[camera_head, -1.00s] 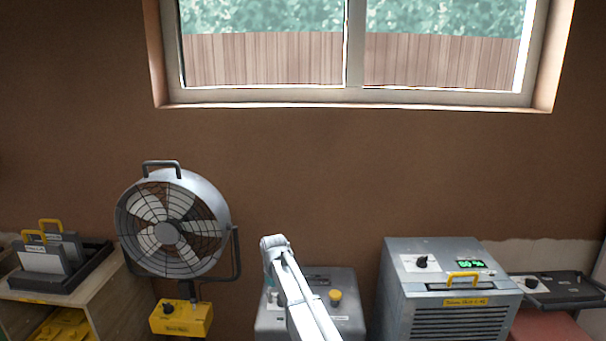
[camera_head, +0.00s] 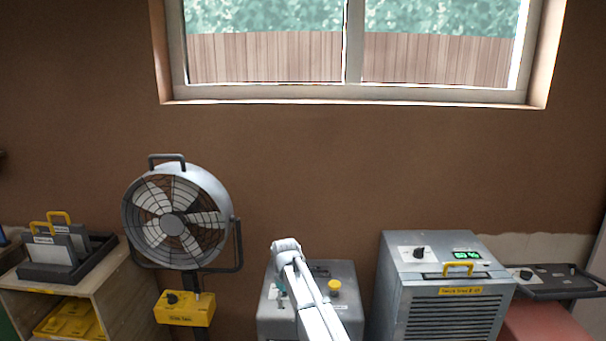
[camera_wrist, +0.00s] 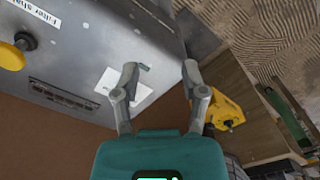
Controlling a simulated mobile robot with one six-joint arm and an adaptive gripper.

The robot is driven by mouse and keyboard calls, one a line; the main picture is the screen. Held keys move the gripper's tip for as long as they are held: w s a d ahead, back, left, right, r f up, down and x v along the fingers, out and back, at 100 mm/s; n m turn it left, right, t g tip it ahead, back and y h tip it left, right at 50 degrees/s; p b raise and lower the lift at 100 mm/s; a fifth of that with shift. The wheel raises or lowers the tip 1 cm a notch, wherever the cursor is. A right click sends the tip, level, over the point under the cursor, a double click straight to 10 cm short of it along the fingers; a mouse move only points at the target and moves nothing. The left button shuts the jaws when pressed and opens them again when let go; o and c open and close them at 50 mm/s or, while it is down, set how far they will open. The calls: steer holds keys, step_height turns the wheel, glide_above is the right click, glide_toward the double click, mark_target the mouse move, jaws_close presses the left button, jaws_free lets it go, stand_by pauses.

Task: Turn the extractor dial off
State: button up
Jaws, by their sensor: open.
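Several units carry dials, and I cannot tell from readable labels which is the extractor. A grey metal box (camera_head: 350,301) stands low in the middle of the head view, with a yellow knob (camera_head: 335,285) on top; the knob also shows at the left of the wrist view (camera_wrist: 18,50). My gripper (camera_wrist: 164,68) is open over this box's grey top, with a white plate (camera_wrist: 122,92) just left of it and partly behind the left finger. No dial shows clearly between the fingers. In the head view my arm hides part of the box, and the fingertips are not clear.
A yellow control box (camera_head: 184,311) with a black dial stands under a round fan (camera_head: 172,226) on the left. A grey unit (camera_head: 450,270) on the right has a black dial (camera_head: 419,253) and green display. A dark tray (camera_head: 70,265) sits on a wooden shelf.

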steer(key=s+d+f+m+b, duration=0.4)
steer(key=s+d+f, duration=0.1)
steer(key=s+d, duration=0.65)
steer(key=s+d+f+m+b, duration=0.4)
steer(key=s+d+b, duration=0.1)
steer(key=s+d, duration=0.7)
step_height(320, 180, up, 14)
steer(key=s+a+p, duration=0.1)
steer(key=p, duration=1.3)
steer(key=shift+a, duration=0.15)
